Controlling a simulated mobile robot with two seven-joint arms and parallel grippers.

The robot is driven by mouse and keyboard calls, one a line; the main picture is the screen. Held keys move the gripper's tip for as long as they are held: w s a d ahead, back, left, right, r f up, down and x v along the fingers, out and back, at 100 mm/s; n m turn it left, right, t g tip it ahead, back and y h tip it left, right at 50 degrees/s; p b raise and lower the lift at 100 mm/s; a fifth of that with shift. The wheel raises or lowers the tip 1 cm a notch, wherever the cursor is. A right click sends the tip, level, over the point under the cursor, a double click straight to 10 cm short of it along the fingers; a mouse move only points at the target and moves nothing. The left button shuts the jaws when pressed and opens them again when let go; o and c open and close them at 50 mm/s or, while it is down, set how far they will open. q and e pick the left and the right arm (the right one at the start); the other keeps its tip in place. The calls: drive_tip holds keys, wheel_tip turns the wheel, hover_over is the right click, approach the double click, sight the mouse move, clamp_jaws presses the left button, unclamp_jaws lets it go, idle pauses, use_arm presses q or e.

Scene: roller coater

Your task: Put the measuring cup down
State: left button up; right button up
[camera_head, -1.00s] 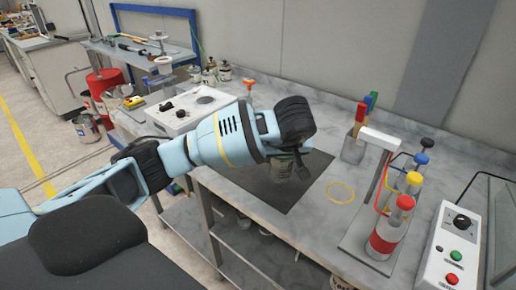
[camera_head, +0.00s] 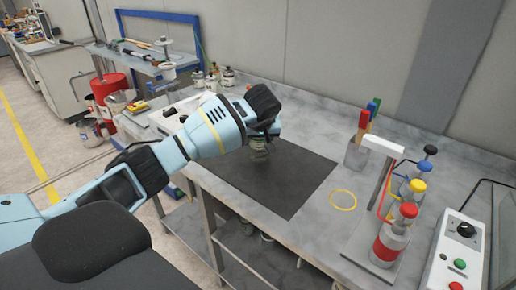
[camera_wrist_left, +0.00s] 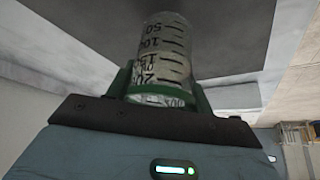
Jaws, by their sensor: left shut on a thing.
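The measuring cup (camera_head: 259,147) is clear with dark markings and shows just below my left gripper (camera_head: 262,136), over the back left part of the dark mat (camera_head: 290,190). I cannot tell whether the cup's base touches the mat. My right gripper is not in view.
A yellow ring (camera_head: 343,199) lies right of the mat. A stand with colour-capped bottles (camera_head: 390,243) and a control box (camera_head: 459,250) stand further right. A holder with coloured handles (camera_head: 357,153) is behind. The mat's front and right parts are clear.

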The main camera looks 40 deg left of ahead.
sight(258, 149)
use_arm(q)
wheel_tip(258, 149, down, 3)
drive_tip(key=shift+a+f, duration=0.15)
drive_tip(key=shift+f, duration=0.1)
drive_tip(key=shift+f, duration=0.1)
drive_tip(key=shift+f, duration=0.1)
drive_tip(key=o, duration=1.1)
drive_tip(key=shift+o, duration=0.2)
